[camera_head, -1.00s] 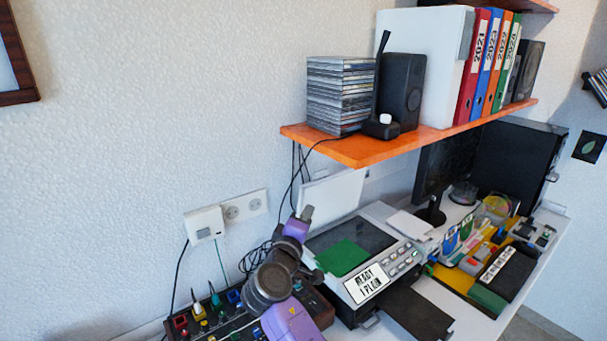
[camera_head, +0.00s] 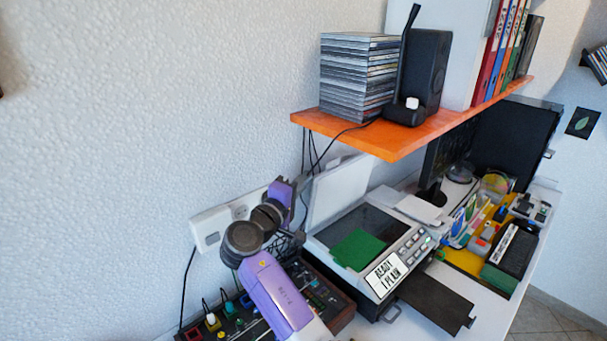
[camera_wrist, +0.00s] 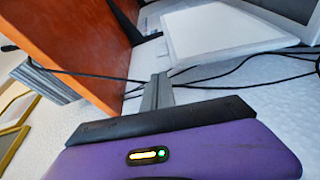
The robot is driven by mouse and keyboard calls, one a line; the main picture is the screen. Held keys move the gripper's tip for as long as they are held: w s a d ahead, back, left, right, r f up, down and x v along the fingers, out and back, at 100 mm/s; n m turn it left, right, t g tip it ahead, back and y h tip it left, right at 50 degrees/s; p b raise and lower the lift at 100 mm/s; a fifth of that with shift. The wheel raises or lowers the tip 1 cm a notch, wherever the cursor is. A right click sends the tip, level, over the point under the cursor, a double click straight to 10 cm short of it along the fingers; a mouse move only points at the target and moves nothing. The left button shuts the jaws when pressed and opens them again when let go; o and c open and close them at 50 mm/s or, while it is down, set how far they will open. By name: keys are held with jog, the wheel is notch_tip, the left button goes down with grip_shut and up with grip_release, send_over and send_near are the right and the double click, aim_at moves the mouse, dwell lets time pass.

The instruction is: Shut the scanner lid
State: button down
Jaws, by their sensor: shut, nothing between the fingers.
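The scanner (camera_head: 388,232) stands on the desk with its lid (camera_head: 338,190) raised, leaning back near the wall. The lid is a thin white panel; it also shows at the top of the wrist view (camera_wrist: 205,38). The dark glass is uncovered, and a green sheet (camera_head: 357,250) lies on it. My gripper (camera_head: 301,183) is at the left edge of the lid, below the orange shelf. In the wrist view my gripper (camera_wrist: 157,92) has its grey fingers together and empty, beside the lid. I cannot tell whether they touch it.
The orange shelf (camera_head: 400,138) overhangs the lid, bearing CD cases (camera_head: 357,75) and a black speaker (camera_head: 431,75). Cables hang from it behind my gripper. A mixer panel (camera_head: 325,290) sits left of the scanner. Papers (camera_head: 420,208) and a monitor are to its right.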

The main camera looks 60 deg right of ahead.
aim_at(319, 175)
jog(key=d, duration=0.2)
jog(key=d+p, duration=0.1)
jog(key=d, duration=0.2)
jog(key=d+p, duration=0.1)
jog(key=d, duration=0.2)
jog(key=shift+w+d+r, duration=0.1)
jog(key=shift+w+r, duration=0.1)
jog(key=shift+w, duration=0.15)
jog(key=shift+s+f, duration=0.1)
jog(key=shift+s, duration=0.05)
jog(key=s+a+f+m+h+b, duration=0.1)
jog(key=s+a+f+m+b, duration=0.1)
jog(key=s+b, duration=0.6)
jog(key=s+a+f+m+g+b, duration=0.1)
jog(key=s+a+f+m+b, duration=0.1)
jog(key=s+f+m+b, duration=0.2)
jog(key=shift+s+f+m+h+b, duration=0.35)
jog(key=shift+s+f+b, duration=0.9)
jog(key=shift+s+b, duration=1.2)
jog(key=shift+w+a+b, duration=0.1)
jog(key=shift+w+b, duration=0.35)
